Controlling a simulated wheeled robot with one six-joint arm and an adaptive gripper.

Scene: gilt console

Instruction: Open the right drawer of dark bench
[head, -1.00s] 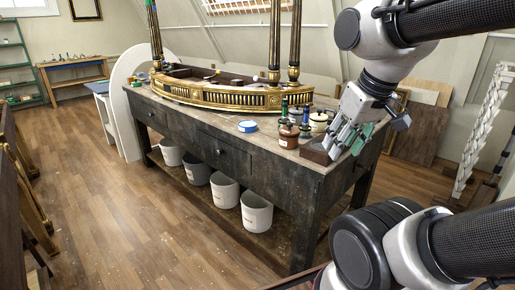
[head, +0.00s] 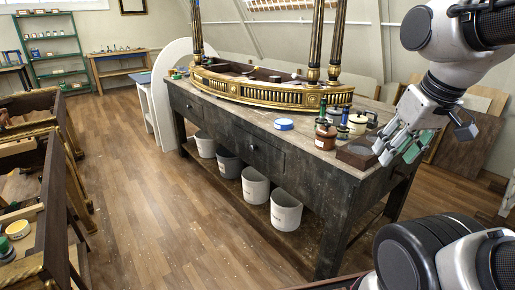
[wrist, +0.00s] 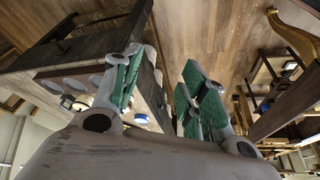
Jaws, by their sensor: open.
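The dark bench (head: 330,192) stands across the middle of the head view. Its long front has two drawers, both looking shut. The right drawer (head: 252,148) has a small dark round knob (head: 251,147); the left drawer (head: 190,107) is farther away. My gripper (head: 398,151) is open and empty, beside the near right corner of the bench, close to a dark wooden block on its top. It is well to the right of the right drawer's knob. In the wrist view its green-padded fingers (wrist: 160,88) are spread, with floor between and beyond them.
A gilt console piece (head: 270,92) with columns lies on the bench. Jars (head: 325,137), a blue-lidded tin (head: 284,124) and the block (head: 357,154) stand near its right end. Floor (head: 170,215) in front is clear; gilt-edged furniture (head: 50,200) stands left.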

